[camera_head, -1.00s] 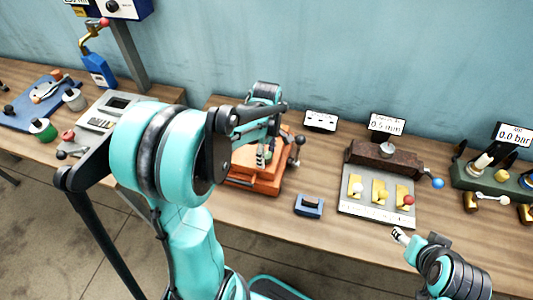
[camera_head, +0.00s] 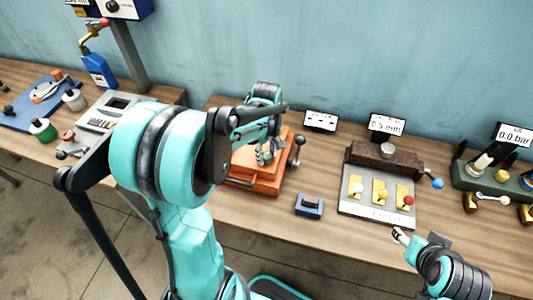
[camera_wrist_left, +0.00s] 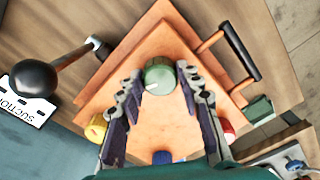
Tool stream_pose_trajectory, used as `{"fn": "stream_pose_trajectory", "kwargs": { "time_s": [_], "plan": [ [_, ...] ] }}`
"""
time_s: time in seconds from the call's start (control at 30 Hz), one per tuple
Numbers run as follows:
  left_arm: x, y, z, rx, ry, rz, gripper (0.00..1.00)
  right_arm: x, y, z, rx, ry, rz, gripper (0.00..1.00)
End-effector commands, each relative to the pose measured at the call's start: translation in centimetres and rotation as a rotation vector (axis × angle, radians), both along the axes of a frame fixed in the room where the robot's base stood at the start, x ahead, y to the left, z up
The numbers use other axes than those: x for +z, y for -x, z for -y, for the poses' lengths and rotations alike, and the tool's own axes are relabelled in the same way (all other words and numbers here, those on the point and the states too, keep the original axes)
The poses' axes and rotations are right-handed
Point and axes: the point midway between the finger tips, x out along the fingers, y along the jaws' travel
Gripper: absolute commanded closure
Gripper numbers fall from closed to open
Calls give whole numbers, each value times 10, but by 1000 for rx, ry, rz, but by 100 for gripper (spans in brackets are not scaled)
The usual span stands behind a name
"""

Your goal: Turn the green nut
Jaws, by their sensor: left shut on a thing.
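The green nut (camera_wrist_left: 160,77) is a round, ribbed knob with a white mark, on top of an orange block (camera_wrist_left: 163,42). In the left wrist view the fingers of my left gripper (camera_wrist_left: 159,72) are on both sides of it, shut on it. In the head view my left gripper (camera_head: 264,156) is low over the orange block (camera_head: 262,183), and the nut is hidden behind it. My right gripper (camera_head: 399,235) is by the table's front edge, away from the block; its jaw state is too small to tell.
Yellow (camera_wrist_left: 96,128), red (camera_wrist_left: 228,130) and blue (camera_wrist_left: 162,157) knobs sit around the nut. A black ball lever (camera_wrist_left: 35,77) and a black handle (camera_wrist_left: 241,50) stick out from the block. A small blue object (camera_head: 309,206) lies right of it.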

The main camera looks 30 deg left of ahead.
Motion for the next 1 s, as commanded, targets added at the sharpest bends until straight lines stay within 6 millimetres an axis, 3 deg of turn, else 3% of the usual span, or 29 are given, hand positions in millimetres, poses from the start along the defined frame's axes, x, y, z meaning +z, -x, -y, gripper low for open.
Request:
{"fn": "stream_pose_trajectory", "kwargs": {
  "time_s": [1.0],
  "plan": [
    [0, 0, 0, -963, 0, 0, 94, -1, 0, 0, 0, 0, 0, 44]
  ]
}}
